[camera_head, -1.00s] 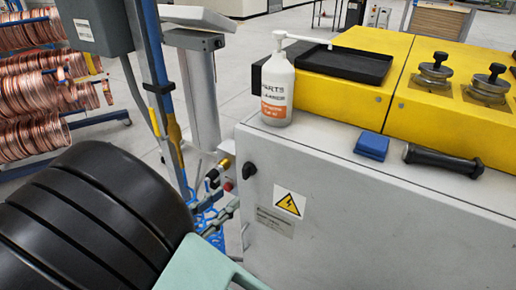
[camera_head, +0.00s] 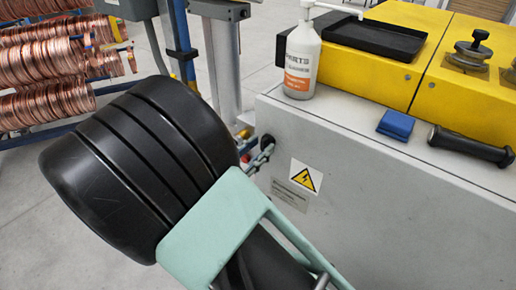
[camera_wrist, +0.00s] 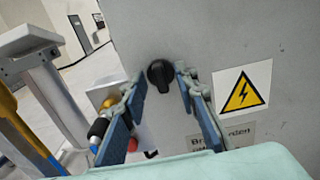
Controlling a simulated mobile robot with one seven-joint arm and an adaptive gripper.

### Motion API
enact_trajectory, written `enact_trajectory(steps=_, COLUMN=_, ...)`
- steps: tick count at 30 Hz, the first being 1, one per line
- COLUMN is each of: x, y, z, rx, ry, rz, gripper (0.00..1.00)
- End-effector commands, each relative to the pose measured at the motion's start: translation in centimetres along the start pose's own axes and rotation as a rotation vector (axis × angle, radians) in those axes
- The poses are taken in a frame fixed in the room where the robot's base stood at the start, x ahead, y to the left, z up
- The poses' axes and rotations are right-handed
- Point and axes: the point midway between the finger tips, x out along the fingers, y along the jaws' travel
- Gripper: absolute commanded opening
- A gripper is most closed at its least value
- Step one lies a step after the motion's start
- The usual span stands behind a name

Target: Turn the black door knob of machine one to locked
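The black door knob (camera_wrist: 160,75) sits on the grey front panel of the machine (camera_head: 350,210). In the wrist view it shows upper middle, with its grip bar pointing roughly up and down. My gripper (camera_wrist: 159,84) is open, with one blue-padded finger on each side of the knob. Narrow gaps seem to show on both sides; I cannot tell how far the tips reach around it. In the head view the knob (camera_head: 267,141) is partly hidden by my gripper (camera_head: 262,152).
A warning sign (camera_head: 306,177) is right of the knob. Red and yellow fittings (camera_wrist: 107,110) are close by at lower left in the wrist view. A white bottle (camera_head: 300,60), blue block (camera_head: 395,124) and black handle (camera_head: 470,146) rest on the machine top. Copper coils (camera_head: 50,75) hang at left.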

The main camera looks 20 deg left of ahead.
Motion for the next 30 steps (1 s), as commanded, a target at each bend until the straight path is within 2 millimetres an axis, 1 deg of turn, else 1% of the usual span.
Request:
enact_trajectory(steps=9, x=0.24, y=0.0, z=-0.01, rx=-0.001, ry=0.0, rz=0.001, gripper=0.26)
enact_trajectory(steps=15, x=0.22, y=0.01, z=-0.01, rx=-0.001, ry=0.0, rz=0.001, gripper=0.04)
enact_trajectory(steps=16, x=0.22, y=0.01, z=-0.01, rx=-0.001, ry=0.0, rz=0.001, gripper=0.01)
enact_trajectory(steps=17, x=0.22, y=0.01, z=-0.01, rx=-0.001, ry=0.0, rz=0.001, gripper=0.0)
enact_trajectory(steps=24, x=0.21, y=0.0, z=0.03, rx=-0.005, ry=0.0, rz=0.0, gripper=0.0)
enact_trajectory(steps=30, x=0.22, y=0.01, z=0.26, rx=-0.052, ry=0.0, rz=0.0, gripper=0.0)
